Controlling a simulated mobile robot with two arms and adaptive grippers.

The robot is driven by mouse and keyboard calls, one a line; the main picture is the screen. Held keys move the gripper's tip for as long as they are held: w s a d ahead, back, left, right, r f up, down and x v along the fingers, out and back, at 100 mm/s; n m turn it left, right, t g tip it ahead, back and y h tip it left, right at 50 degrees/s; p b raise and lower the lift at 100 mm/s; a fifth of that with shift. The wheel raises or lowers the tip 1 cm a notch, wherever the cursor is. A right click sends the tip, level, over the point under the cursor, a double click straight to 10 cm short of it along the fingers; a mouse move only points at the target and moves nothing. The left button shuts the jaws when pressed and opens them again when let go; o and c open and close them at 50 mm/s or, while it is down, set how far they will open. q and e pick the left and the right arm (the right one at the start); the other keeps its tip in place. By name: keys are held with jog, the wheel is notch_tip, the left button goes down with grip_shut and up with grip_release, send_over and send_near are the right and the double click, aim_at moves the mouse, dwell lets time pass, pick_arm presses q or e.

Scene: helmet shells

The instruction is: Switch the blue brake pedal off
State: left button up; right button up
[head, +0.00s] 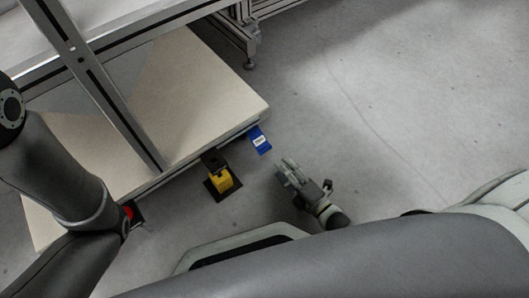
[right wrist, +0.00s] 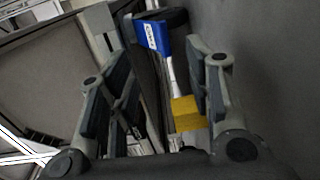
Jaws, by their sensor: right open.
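The blue pedal (head: 259,139) with a white label sits at the edge of the beige platform, low over the floor. In the right wrist view the blue pedal (right wrist: 154,36) shows at the top, beyond and between the fingers. My right gripper (head: 281,168) is open and empty, a little below and right of the blue pedal, apart from it. The right wrist view shows its two fingers (right wrist: 160,88) spread wide. My left gripper is not in view; only my left arm shows at the left.
A yellow pedal (head: 223,180) on a black base is left of the blue one. A red part (head: 129,212) shows partly behind my left arm. The beige platform (head: 190,75) and a metal frame post (head: 115,115) stand at the upper left. Floor (head: 370,110) at the right is clear.

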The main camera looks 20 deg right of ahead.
aim_at(265, 149)
jog(key=b+x, duration=0.5)
jog(key=x, duration=0.4)
jog(key=shift+w+f, duration=0.1)
jog(key=shift+w, duration=0.05)
jog(key=shift+w+a+b, duration=0.25)
jog(key=shift+w+b, duration=0.1)
jog(key=shift+w, duration=0.2)
jog(key=shift+c, duration=0.4)
